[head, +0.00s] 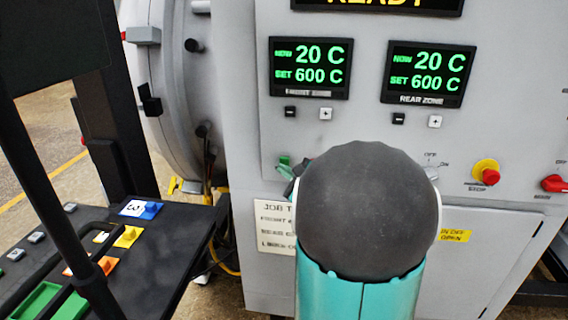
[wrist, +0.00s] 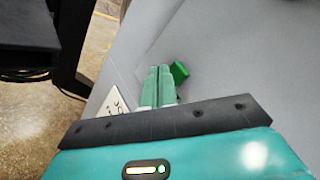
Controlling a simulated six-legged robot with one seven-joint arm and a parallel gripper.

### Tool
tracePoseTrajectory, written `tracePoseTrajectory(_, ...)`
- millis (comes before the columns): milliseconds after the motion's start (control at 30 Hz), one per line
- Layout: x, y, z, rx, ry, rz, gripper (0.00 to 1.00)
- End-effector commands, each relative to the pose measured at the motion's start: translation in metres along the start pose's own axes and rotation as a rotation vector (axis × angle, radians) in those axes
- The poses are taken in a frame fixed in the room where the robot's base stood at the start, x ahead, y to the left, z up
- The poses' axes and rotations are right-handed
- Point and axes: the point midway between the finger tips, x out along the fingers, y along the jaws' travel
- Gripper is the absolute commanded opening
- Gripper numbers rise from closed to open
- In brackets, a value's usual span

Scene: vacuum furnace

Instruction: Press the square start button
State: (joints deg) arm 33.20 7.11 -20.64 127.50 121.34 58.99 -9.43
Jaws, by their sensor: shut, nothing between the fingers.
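The start button (wrist: 180,72) is a small bright green block on the grey panel in the wrist view. It looks square-edged and seen at a slant. My gripper (wrist: 159,70) has its two pale green fingers together and empty, with the tips just left of the button in that view. I cannot tell whether the tips touch the panel or the button. In the head view my arm's dark round joint hides most of this area. A small green patch shows at its left edge, and I cannot tell if it is the button or my fingertips.
The furnace panel has two zone displays (head: 311,67) (head: 428,75), a READY screen (head: 385,4), a red stop knob (head: 488,174) and a red main switch (head: 555,183). A job card (head: 273,228) hangs below left. A dark cart (head: 180,245) with colored blocks stands at left.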

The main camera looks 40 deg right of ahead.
Motion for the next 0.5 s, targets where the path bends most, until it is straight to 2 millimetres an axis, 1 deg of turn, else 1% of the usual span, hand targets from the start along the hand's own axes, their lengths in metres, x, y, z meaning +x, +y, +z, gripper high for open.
tracePoseTrajectory(500, 0.006, -0.0046, -0.0043, 0.0, 0.0, 0.0, 0.0)
